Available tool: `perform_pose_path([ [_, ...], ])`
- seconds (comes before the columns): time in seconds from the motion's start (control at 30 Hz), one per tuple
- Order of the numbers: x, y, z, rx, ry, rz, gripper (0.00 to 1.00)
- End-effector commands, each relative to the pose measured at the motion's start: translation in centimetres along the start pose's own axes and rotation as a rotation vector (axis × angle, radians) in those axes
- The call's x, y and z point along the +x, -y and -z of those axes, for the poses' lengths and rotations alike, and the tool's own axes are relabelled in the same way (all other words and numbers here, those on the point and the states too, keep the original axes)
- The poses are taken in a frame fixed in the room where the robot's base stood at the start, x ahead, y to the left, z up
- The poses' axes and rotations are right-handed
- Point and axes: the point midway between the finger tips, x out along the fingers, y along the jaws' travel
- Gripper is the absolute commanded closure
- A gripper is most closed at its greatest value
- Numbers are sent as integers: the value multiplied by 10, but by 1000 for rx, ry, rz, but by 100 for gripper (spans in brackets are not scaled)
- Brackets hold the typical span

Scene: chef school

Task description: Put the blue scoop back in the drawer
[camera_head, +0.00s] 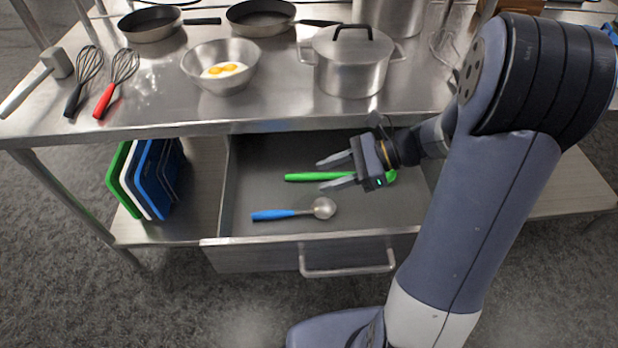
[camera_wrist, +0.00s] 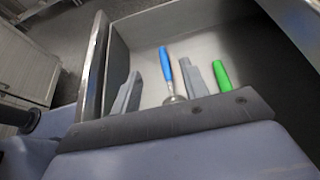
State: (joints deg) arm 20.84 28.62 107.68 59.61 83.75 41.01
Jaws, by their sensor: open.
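The blue scoop (camera_head: 293,213), with a blue handle and a round metal bowl, lies on the floor of the open drawer (camera_head: 250,190), near its front. In the wrist view its blue handle (camera_wrist: 167,66) shows between my fingers, and its bowl is partly hidden by my gripper's body. My gripper (camera_head: 328,173) is open and empty, over the drawer and behind the scoop in the head view. The gripper's fingers also show in the wrist view (camera_wrist: 160,88), apart from the scoop.
A green-handled utensil (camera_head: 305,177) lies farther back in the drawer, partly hidden by my gripper. Cutting boards (camera_head: 150,180) stand on the shelf to the left. The table above holds a pot (camera_head: 348,65), a bowl with eggs (camera_head: 220,67), whisks (camera_head: 118,80) and pans.

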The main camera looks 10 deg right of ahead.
Motion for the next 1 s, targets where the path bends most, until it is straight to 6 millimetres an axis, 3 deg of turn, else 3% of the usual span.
perform_pose_path([
  [0.1, -22, 1, 0, 0, -2, 4, 57],
  [0.3, -41, 0, 0, 0, -1, 0, 57],
  [1.0, -43, 0, 0, 0, 0, -1, 57],
])
